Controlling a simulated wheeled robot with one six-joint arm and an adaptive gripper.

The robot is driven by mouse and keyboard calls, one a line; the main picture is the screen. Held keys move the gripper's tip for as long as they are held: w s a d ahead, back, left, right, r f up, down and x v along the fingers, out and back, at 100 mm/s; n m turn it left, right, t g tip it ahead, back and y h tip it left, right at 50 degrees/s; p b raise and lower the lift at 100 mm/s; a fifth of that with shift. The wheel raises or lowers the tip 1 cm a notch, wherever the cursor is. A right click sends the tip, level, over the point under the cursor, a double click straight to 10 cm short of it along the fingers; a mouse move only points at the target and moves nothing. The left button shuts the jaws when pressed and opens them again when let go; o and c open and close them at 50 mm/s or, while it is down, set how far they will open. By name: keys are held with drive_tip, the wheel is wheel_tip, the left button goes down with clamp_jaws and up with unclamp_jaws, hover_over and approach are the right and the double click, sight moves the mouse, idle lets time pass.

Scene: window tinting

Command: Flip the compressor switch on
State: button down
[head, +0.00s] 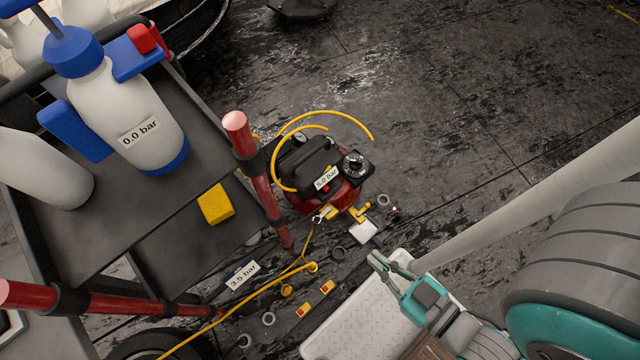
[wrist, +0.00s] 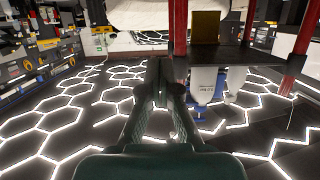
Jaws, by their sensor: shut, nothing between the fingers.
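A cart (head: 130,215) with red posts stands left of the compressor, carrying a white and blue sprayer (head: 125,115) and a yellow block (head: 215,204). A yellow hose (head: 245,300) and small fittings lie below the compressor. The floor above and right of it is mostly clear.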

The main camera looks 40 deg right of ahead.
drive_tip(key=w+d+f+g+h, duration=0.1)
drive_tip(key=w+f+g, duration=0.35)
drive_tip(key=f, duration=1.05)
drive_tip(key=w+d+f+g, duration=0.1)
drive_tip(key=w+f, duration=0.6)
drive_tip(key=f, duration=0.9)
drive_tip(key=w+d+f+g+h, duration=0.2)
drive_tip(key=w+f, duration=0.2)
drive_tip(key=w, duration=0.4)
drive_tip(key=w+d+f+m+g+h, duration=0.1)
drive_tip(key=w+d+f+g+h, duration=0.1)
drive_tip(key=w+f, duration=0.3)
drive_tip(key=w, duration=0.4)
drive_tip(key=shift+w+d+g+h, duration=0.2)
drive_tip(key=shift+g+h, duration=0.15)
drive_tip(key=shift+h, duration=0.05)
